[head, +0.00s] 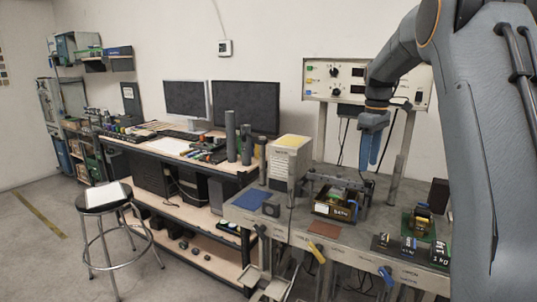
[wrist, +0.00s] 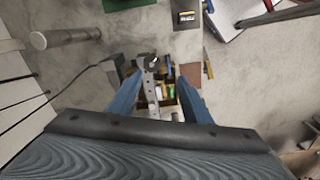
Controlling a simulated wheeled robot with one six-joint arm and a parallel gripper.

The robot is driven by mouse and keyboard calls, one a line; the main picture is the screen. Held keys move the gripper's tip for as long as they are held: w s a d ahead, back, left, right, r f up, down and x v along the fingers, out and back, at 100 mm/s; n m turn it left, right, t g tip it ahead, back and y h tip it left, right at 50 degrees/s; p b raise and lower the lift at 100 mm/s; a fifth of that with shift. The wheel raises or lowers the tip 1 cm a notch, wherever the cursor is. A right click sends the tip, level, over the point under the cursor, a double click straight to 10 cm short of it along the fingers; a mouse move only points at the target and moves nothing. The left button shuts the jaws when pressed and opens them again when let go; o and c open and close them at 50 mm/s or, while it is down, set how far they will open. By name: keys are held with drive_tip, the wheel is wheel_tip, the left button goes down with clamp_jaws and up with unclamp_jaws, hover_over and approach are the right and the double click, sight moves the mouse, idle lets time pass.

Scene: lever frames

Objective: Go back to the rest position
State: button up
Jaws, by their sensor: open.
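My gripper (head: 368,160) hangs from my arm, pointing down above the grey workbench (head: 300,228). Its two blue fingers look close together from the side in the head view. In the wrist view my gripper (wrist: 158,82) has its fingers spread, with nothing held between them. Below it stands a dark perforated metal frame (head: 338,181), which shows in the wrist view as a bar with holes (wrist: 151,92). A dark box (head: 335,208) with coloured items sits at this frame. The fingers are apart from both.
A cream box (head: 288,158) stands left of the frame, and a blue mat (head: 250,200) lies nearby. Labelled weights (head: 410,245) and a green tray (head: 419,224) are at the right. A control panel (head: 350,80) on posts stands behind my gripper. A stool (head: 105,197) stands far left.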

drive_tip(key=s+a+f+m, duration=0.2)
drive_tip(key=s+a+f, duration=0.4)
drive_tip(key=s, duration=0.4)
drive_tip(key=s+a+f+m+t+b, duration=0.1)
drive_tip(key=s+a+f+m, duration=0.2)
drive_tip(key=s+a+f, duration=0.3)
drive_tip(key=s+a+f+m+b, duration=0.1)
drive_tip(key=s+a+f, duration=0.5)
drive_tip(key=s, duration=0.9)
drive_tip(key=shift+f+m, duration=0.35)
drive_tip(key=shift+m, duration=0.55)
drive_tip(key=shift+a, duration=0.1)
drive_tip(key=shift+c, duration=0.4)
